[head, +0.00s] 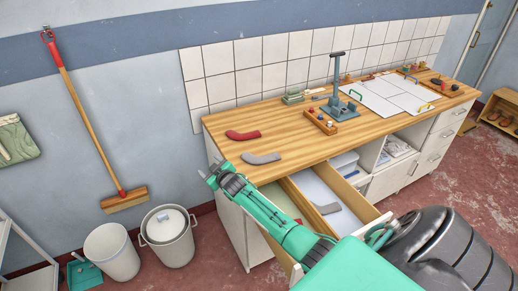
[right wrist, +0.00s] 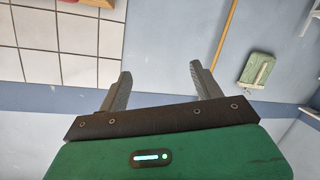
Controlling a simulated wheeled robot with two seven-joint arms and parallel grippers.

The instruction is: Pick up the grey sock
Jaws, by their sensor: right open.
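A grey sock (head: 262,158) lies flat on the wooden worktop (head: 300,142), near its left front edge. A red sock (head: 243,134) lies just behind it. My right gripper (head: 209,172) is in front of the worktop's left end, left of the grey sock and apart from it. It is open and empty; its spread fingers show in the right wrist view (right wrist: 160,72) with the wall beyond. The grey sock cannot be made out there. My left gripper is not in view.
An open drawer (head: 358,232) under the worktop holds a flat grey-brown piece (head: 328,208). My right arm passes over the open drawers. A metal stand (head: 340,106) and white sheets (head: 385,98) occupy the worktop further right.

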